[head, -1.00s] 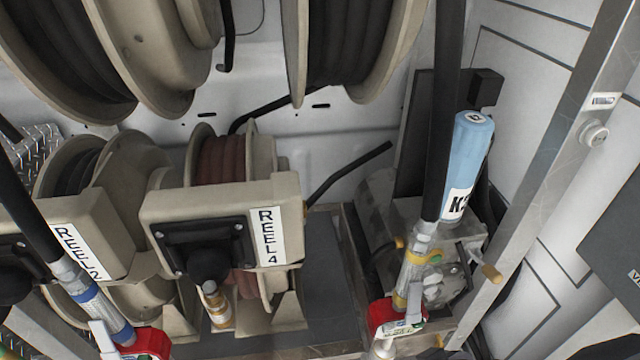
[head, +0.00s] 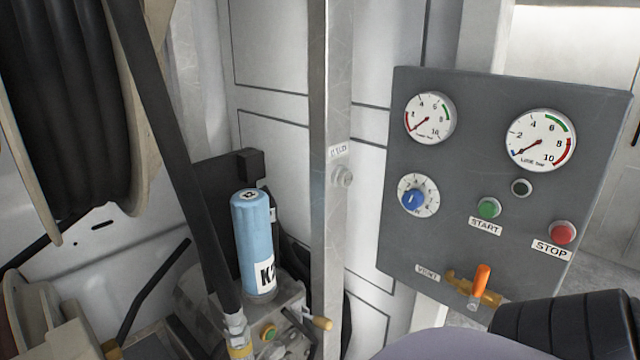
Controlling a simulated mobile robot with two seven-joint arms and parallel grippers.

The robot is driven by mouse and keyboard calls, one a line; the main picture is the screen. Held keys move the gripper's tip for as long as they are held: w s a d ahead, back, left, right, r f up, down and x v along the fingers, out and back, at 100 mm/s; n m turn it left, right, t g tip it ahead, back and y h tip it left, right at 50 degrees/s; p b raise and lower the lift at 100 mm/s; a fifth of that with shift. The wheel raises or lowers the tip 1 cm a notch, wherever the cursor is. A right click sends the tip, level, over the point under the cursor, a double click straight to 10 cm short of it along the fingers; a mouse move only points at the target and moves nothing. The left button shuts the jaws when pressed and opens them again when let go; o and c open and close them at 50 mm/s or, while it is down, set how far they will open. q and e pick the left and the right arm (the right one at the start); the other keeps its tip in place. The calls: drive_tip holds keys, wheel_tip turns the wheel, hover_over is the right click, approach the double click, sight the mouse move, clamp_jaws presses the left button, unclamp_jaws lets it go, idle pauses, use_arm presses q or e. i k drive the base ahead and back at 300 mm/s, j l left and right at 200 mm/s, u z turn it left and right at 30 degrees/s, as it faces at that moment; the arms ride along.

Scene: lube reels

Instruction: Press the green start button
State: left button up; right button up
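The green start button (head: 488,208) is on the dark grey control panel (head: 400,258) at the right of the head view, above a white START label (head: 485,226). Nothing touches or covers it. The red stop button (head: 562,232) is to its right, and a small dark round button or lamp (head: 521,187) is above and between them. Neither of my grippers shows in this view.
Two gauges (head: 430,118) (head: 540,140) and a blue knob (head: 413,199) are on the panel, with an orange-handled valve (head: 481,280) below. A metal post (head: 330,230) stands left of it. A blue cylinder (head: 255,240), black hose (head: 180,150) and hose reel (head: 130,110) are further left.

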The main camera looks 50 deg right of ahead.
sight(487, 209)
drive_tip(key=z, duration=2.55)
